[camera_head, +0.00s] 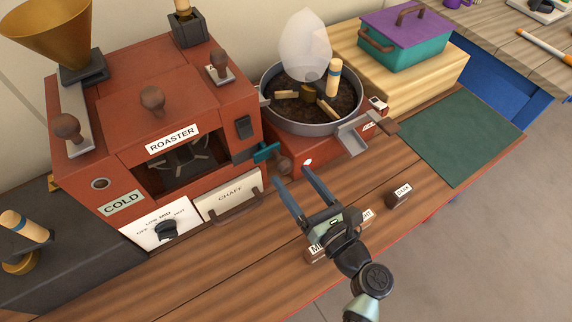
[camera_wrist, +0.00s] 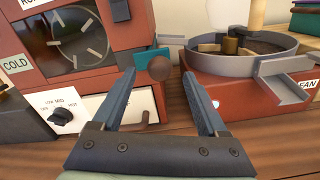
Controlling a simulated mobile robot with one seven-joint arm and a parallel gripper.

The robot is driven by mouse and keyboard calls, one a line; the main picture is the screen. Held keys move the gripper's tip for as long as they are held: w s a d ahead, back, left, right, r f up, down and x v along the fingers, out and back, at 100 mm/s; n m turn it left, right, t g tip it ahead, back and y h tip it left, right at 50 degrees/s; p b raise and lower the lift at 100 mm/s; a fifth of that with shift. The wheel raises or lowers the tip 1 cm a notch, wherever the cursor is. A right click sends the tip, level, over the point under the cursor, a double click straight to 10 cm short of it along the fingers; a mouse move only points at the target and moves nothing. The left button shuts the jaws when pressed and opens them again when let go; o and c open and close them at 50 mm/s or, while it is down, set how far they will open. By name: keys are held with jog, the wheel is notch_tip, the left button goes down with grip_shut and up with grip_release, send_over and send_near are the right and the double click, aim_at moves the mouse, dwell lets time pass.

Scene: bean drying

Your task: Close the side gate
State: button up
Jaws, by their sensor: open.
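The chute also shows in the wrist view (camera_wrist: 284,68). I cannot tell for sure which part is the side gate or how far it stands open. A teal piece (camera_head: 266,152) with a brown knob (camera_head: 283,165) sticks out from the roaster's right side. My gripper (camera_head: 291,177) is open and empty, in front of this knob. In the wrist view the knob (camera_wrist: 160,68) appears between the fingertips; contact is unclear.
The red roaster (camera_head: 180,110) with its chaff drawer (camera_head: 232,204) stands left of my gripper. Small labelled blocks, one marked dark (camera_head: 398,197), sit on the wooden bench near my wrist. A green mat (camera_head: 462,137) lies clear at right. A teal box (camera_head: 405,45) stands behind.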

jog(key=v, duration=0.8)
jog(key=w+a+r+n+h+p, duration=0.1)
jog(key=w+r+n+h, duration=0.1)
jog(key=w+r+n, duration=0.45)
jog(key=w+a+r+n+h+p, duration=0.1)
jog(key=w+r+n, duration=0.3)
jog(key=r+n, duration=0.45)
notch_tip(320, 180, up, 20)
jog(key=w+n+t+h+p, duration=0.2)
jog(key=n+t+h, duration=0.15)
jog(key=n, duration=0.35)
jog(key=s+r+n+t+h, duration=0.1)
jog(key=s+r+n+t, duration=0.2)
jog(key=r, duration=0.6)
jog(key=s+a+r+n+t+h+p, duration=0.1)
jog(key=s+r+n+t, duration=0.2)
jog(key=s+r, duration=0.3)
jog(key=s+a+r+n+t+h, duration=0.1)
jog(key=s+r+n+t+h, duration=0.1)
jog(key=r, duration=0.9)
jog(key=s+n+t, duration=0.1)
jog(key=s, duration=0.1)
jog(key=shift+s+a+r+n, duration=0.2)
jog(key=shift+s+r+n, duration=0.1)
jog(key=shift+s+n, duration=0.1)
